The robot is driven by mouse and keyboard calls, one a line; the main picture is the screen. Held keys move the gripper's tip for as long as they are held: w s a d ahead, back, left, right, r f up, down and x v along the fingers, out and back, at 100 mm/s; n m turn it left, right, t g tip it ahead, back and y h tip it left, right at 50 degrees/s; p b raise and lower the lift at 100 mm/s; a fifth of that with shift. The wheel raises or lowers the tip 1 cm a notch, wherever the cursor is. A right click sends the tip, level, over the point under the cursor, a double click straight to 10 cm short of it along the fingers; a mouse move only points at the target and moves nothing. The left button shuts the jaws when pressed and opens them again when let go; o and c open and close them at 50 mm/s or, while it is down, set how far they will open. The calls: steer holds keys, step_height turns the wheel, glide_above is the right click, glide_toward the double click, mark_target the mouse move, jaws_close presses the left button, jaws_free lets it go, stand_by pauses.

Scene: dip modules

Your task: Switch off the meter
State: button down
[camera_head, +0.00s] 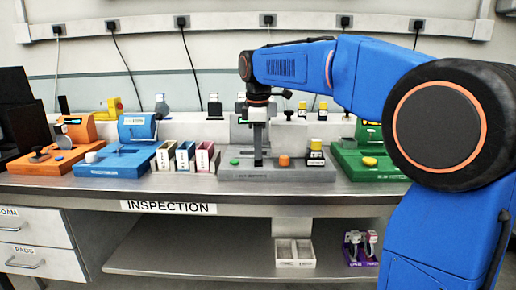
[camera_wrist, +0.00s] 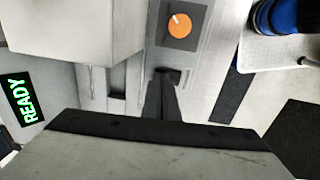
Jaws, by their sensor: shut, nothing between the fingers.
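A grey bench unit (camera_head: 277,175) stands in the middle of the bench, with a green button (camera_head: 235,162) and an orange knob (camera_head: 284,160) on its base. Its front label is too small to read, so I cannot tell if it is the meter. My gripper (camera_head: 258,161) points down, shut and empty, just above or at the base between button and knob; I cannot tell if it touches. In the wrist view the gripper (camera_wrist: 167,76) is close to the orange knob (camera_wrist: 180,24), which has a white mark. A lit display (camera_wrist: 22,99) reads READY.
An orange unit (camera_head: 40,168) and a blue unit (camera_head: 105,168) stand left, a green unit (camera_head: 372,173) right. Small labelled boxes (camera_head: 184,156) stand left of the grey unit. A shelf (camera_head: 190,262) lies below.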

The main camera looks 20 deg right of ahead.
steer(key=shift+w+f, duration=0.1)
steer(key=shift+f, duration=0.1)
stand_by(0.3)
steer(key=shift+s, duration=0.2)
steer(key=shift+s+a+r, duration=0.1)
steer(key=shift+s+a, duration=0.1)
steer(key=shift+s, duration=0.35)
steer(key=shift+r, duration=0.1)
step_height(320, 180, up, 14)
steer(key=s, duration=0.1)
steer(key=shift+s+a, duration=0.25)
steer(key=shift+s, duration=0.05)
